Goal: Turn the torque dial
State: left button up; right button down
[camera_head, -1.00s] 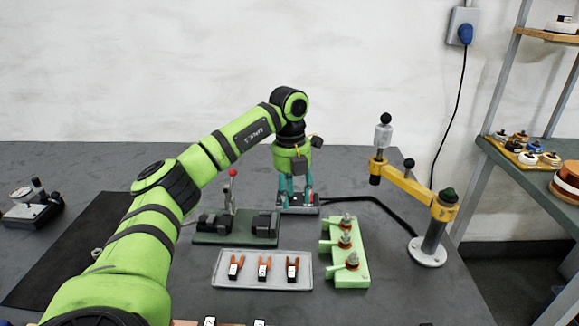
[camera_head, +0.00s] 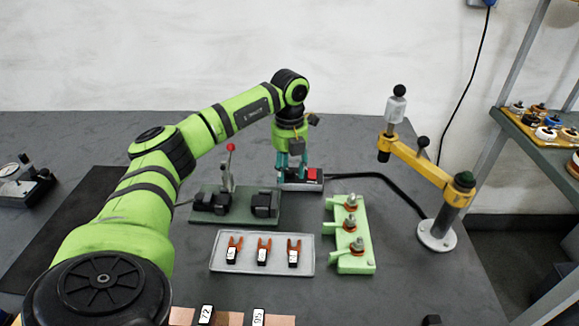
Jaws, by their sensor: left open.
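My left gripper (camera_head: 293,173) is at the back middle of the bench, pointing down with its two teal fingers apart. It is at a small grey box (camera_head: 318,184) with a red part (camera_head: 312,174) on top. The fingers cover the left side of the box, and I cannot tell whether they touch it or straddle anything on it. No torque dial can be made out clearly; one on the box would be hidden by the fingers. A black cable (camera_head: 365,176) runs right from the box toward a yellow jointed arm (camera_head: 415,161) carrying a grey tool (camera_head: 396,108). My right gripper is not in view.
A dark green fixture (camera_head: 238,209) with a red-knobbed lever stands just left of the box. A grey tray (camera_head: 222,255) with copper forked pieces lies in front. A light green block (camera_head: 354,265) with studs is to its right. A black mat (camera_head: 60,230) lies left.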

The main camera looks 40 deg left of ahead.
pick_arm(q)
grip_shut()
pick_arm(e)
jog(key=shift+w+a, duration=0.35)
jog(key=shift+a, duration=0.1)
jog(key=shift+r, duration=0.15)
pick_arm(q)
jog(key=shift+m+p, duration=0.5)
jog(key=shift+m, duration=0.6)
jog(key=m+p, duration=0.1)
jog(key=m, duration=0.8)
jog(key=shift+m+p, duration=0.3)
jog(key=shift+p, duration=0.05)
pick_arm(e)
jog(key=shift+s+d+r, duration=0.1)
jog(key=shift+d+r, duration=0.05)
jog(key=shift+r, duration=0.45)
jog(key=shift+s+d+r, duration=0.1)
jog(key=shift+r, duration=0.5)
